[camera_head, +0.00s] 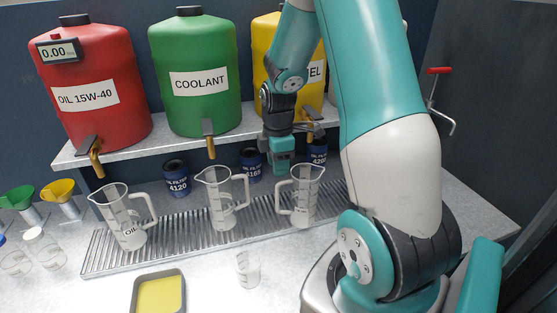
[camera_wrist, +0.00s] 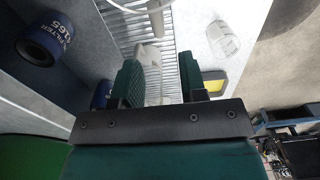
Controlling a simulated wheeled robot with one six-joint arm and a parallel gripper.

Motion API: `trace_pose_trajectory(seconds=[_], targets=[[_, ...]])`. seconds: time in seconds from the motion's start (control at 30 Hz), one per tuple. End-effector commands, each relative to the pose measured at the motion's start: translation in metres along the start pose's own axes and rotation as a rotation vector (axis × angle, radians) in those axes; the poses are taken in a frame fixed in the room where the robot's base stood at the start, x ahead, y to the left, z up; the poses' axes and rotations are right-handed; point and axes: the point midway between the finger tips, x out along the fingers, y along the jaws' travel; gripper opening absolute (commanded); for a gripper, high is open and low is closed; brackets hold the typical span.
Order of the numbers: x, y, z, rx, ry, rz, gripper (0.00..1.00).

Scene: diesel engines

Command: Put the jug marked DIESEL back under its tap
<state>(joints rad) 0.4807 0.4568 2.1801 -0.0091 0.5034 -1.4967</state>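Three clear jugs with handles stand on the slatted drip tray (camera_head: 180,241): a left jug (camera_head: 128,225) marked OIL, a middle jug (camera_head: 221,205) and a right jug (camera_head: 305,200). I cannot read DIESEL on any jug.
A red oil tank (camera_head: 90,125) and a green coolant tank (camera_head: 200,110) with taps share the shelf. Blue filters (camera_head: 176,180) stand behind the jugs. A small clear beaker (camera_head: 248,270) and a yellow-filled tray (camera_head: 135,300) are in front. Funnels (camera_head: 60,190) stand at left.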

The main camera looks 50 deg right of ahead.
Motion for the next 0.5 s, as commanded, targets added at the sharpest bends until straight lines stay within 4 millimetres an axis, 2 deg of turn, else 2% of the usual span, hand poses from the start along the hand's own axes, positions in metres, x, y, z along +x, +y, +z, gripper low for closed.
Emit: trace_pose_trajectory(seconds=[0.1, 0.27, 0.33, 0.37, 0.43, 0.5], targets=[[-0.015, 0.001, 0.0, 0.0, 0.0, 0.003, 0.39], [-0.024, 0.0, 0.0, 0.001, 0.0, 0.0, 0.39], [-0.028, -0.002, -0.006, 0.004, 0.006, 0.002, 0.39], [-0.031, -0.005, -0.013, 0.01, 0.013, 0.005, 0.39], [-0.044, -0.018, -0.039, 0.035, 0.041, 0.011, 0.39], [-0.063, -0.043, -0.078, 0.077, 0.089, 0.014, 0.39]])
